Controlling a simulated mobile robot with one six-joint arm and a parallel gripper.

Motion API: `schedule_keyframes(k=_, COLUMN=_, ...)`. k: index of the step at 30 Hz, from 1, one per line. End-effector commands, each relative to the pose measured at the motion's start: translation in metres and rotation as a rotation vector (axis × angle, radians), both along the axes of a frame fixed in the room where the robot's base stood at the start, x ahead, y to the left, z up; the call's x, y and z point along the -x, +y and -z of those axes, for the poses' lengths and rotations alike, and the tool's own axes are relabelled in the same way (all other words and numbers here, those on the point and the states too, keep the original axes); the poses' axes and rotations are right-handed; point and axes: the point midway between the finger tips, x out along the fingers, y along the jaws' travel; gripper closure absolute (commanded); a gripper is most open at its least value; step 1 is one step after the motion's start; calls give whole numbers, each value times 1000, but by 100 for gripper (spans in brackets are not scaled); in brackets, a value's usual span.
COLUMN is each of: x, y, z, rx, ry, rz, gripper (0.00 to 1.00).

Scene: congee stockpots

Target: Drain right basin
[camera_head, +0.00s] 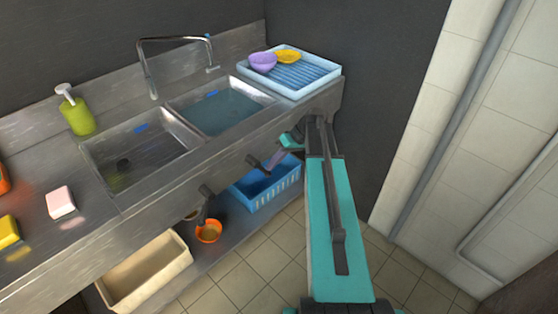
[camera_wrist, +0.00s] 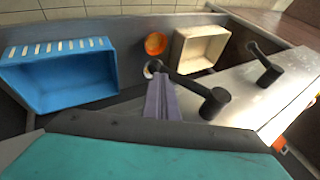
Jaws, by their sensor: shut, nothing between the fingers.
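The right basin (camera_head: 222,111) holds water in the head view. The left basin (camera_head: 138,152) beside it looks empty, with a dark drain hole. Below the sink front is a dark lever (camera_head: 253,161) under the right basin; its round knob shows large in the wrist view (camera_wrist: 214,103). A second lever (camera_head: 206,191) is under the left basin; it also shows in the wrist view (camera_wrist: 271,76). My gripper (camera_head: 275,161) is shut and empty, just right of the right basin's lever. Its purple fingers (camera_wrist: 161,98) appear close beside that lever; contact cannot be told.
A blue crate (camera_head: 268,188), an orange bowl (camera_head: 208,232) and a cream bin (camera_head: 145,272) sit on the lower shelf. A faucet (camera_head: 148,70), a green soap bottle (camera_head: 76,112) and a blue drying tray (camera_head: 325,70) with bowls are on the counter. Floor at right is clear.

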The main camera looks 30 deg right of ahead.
Motion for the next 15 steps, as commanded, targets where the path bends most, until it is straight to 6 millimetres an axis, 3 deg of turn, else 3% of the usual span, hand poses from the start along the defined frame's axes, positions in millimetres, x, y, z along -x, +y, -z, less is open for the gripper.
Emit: schedule_keyframes(k=15, x=-1, y=-2, z=-2, rx=-2, ry=3, rz=-5, gripper=100)
